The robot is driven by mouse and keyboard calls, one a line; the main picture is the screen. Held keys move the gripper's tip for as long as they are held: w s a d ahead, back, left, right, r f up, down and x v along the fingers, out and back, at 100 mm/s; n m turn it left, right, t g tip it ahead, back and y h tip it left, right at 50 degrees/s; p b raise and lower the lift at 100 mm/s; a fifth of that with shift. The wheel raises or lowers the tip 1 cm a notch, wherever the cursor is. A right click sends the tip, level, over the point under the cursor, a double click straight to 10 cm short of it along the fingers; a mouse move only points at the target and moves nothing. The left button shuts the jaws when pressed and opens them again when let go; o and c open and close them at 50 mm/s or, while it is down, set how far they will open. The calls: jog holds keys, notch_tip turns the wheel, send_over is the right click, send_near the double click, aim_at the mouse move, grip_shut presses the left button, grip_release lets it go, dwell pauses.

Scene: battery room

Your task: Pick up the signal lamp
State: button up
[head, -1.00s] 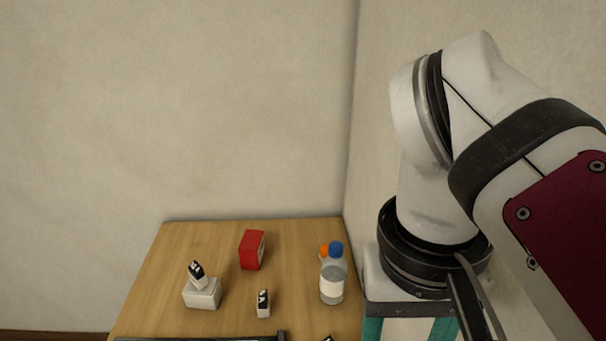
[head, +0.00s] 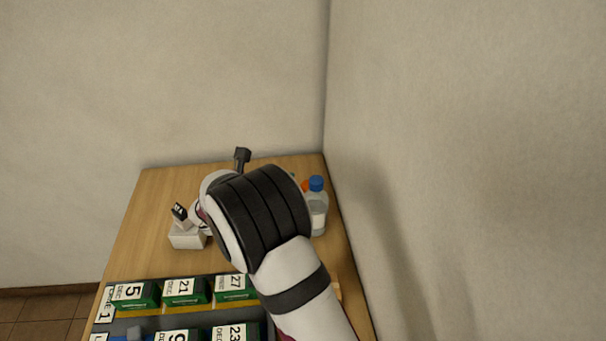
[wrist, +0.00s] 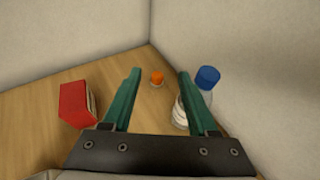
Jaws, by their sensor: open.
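The signal lamp, an orange dome on a small pale base (wrist: 157,79), stands on the wooden table near the wall corner. In the head view only a bit of its orange top (head: 305,186) shows between my arm and the bottle. My gripper (wrist: 159,73) is open and empty, with two green fingers. In the wrist view the lamp appears between the fingertips, ahead of them and apart.
A clear bottle with a blue cap (wrist: 207,77) is close to the right finger; it also shows in the head view (head: 317,215). A red box (wrist: 75,104) is left of the fingers. A white block (head: 187,237) and a rack of green batteries (head: 215,310) are nearer.

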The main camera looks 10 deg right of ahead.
notch_tip(320, 180, down, 11)
jog(key=x, duration=1.5)
jog(key=shift+w+d, duration=0.35)
grip_shut()
